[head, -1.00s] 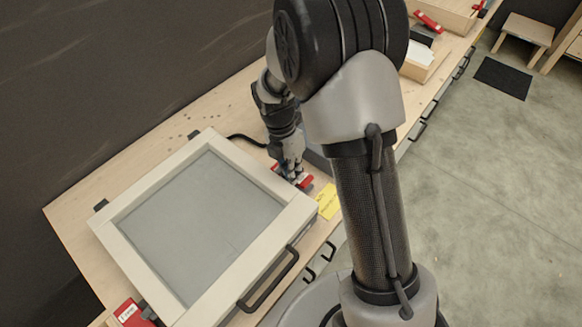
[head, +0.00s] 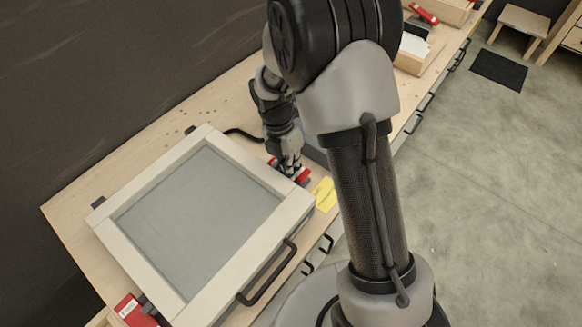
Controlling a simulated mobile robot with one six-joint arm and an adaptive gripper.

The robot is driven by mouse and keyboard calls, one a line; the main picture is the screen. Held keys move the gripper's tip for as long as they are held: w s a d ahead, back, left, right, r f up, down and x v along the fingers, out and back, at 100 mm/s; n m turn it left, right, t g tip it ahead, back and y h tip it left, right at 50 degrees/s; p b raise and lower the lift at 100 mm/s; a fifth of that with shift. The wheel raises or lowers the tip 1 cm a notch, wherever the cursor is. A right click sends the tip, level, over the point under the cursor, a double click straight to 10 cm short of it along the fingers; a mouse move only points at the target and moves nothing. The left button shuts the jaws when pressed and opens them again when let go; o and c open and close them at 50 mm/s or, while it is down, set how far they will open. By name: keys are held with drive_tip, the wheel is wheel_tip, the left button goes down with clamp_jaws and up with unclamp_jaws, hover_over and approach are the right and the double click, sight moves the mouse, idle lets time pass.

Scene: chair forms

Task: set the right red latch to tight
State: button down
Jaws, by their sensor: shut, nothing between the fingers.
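The right red latch (head: 302,174) sits at the far right corner of a pale wooden frame (head: 118,239) with a grey panel. My gripper (head: 290,171) is shut, with its fingertips down at this latch. The fingers hide part of the latch, and I cannot tell whether they touch it or how the latch is set. Another red latch (head: 130,310) with a white label is at the near left corner of the frame, partly cut by the picture's bottom edge.
A yellow note (head: 324,194) lies on the bench right of the latch. A black handle (head: 268,275) sticks out from the frame's front side. A wooden box (head: 413,54) stands further back along the bench. A stool (head: 525,32) and a dark mat (head: 499,74) are on the floor.

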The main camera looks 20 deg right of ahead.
drive_tip(key=shift+s+d, duration=0.1)
drive_tip(key=shift+d, duration=0.05)
drive_tip(key=shift+f+t, duration=0.1)
drive_tip(key=shift+t, duration=0.2)
drive_tip(key=shift+s+d+f+t+y, duration=0.1)
drive_tip(key=shift+s+t+y, duration=0.05)
drive_tip(key=shift+t+y, duration=0.35)
drive_tip(key=shift+s+d+f+t+y, duration=0.1)
drive_tip(key=shift+s+t+y, duration=0.05)
drive_tip(key=shift+t+y, duration=0.3)
drive_tip(key=shift+s+d+f+b, duration=0.2)
drive_tip(key=shift+s+f+b, duration=0.15)
drive_tip(key=shift+s+d+f, duration=0.1)
drive_tip(key=shift+f, duration=0.05)
